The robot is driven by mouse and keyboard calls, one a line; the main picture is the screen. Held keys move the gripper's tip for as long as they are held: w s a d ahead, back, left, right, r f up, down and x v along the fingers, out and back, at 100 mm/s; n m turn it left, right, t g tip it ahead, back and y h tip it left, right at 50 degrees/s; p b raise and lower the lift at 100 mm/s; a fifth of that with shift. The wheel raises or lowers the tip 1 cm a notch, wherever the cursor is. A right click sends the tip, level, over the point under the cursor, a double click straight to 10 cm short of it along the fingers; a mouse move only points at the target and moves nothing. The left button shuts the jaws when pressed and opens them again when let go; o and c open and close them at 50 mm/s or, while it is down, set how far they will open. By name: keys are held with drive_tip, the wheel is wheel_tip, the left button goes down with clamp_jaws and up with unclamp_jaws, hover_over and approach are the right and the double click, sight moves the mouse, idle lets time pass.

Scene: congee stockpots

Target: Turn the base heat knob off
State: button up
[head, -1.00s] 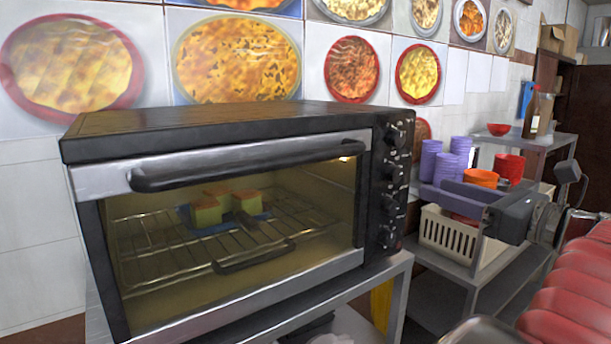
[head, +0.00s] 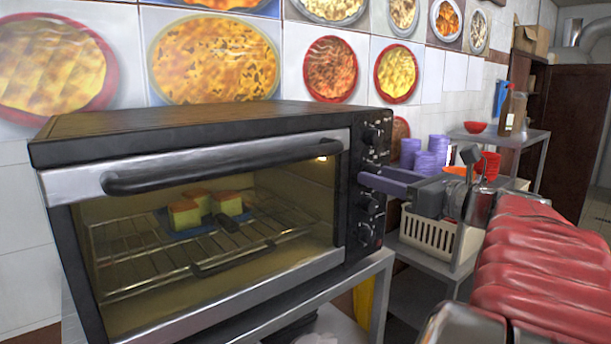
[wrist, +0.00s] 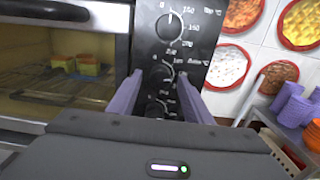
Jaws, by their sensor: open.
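The black oven (head: 200,225) stands at the left in the head view, its glass door shut. Its control panel (head: 354,215) on the right side carries a column of black knobs. In the wrist view, the top knob (wrist: 169,26) is clear above my fingers. A second knob (wrist: 162,74), whose blurred label looks like "Base °C", sits between and just beyond my purple fingers. A lower knob (wrist: 156,108) is partly hidden by my gripper. My gripper (head: 376,181) is open at the panel, also seen in the wrist view (wrist: 158,92). Contact with a knob cannot be told.
Food cubes sit on a blue tray (head: 180,234) inside the oven. A metal shelf (head: 425,259) to the right holds a white basket (head: 428,236), purple cups (head: 438,150) and red bowls. Food pictures cover the tiled wall behind.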

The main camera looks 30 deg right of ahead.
drive_tip(key=shift+c, duration=0.7)
drive_tip(key=c, duration=0.9)
drive_tip(key=shift+n, duration=8)
drive_tip(key=shift+f, duration=0.1)
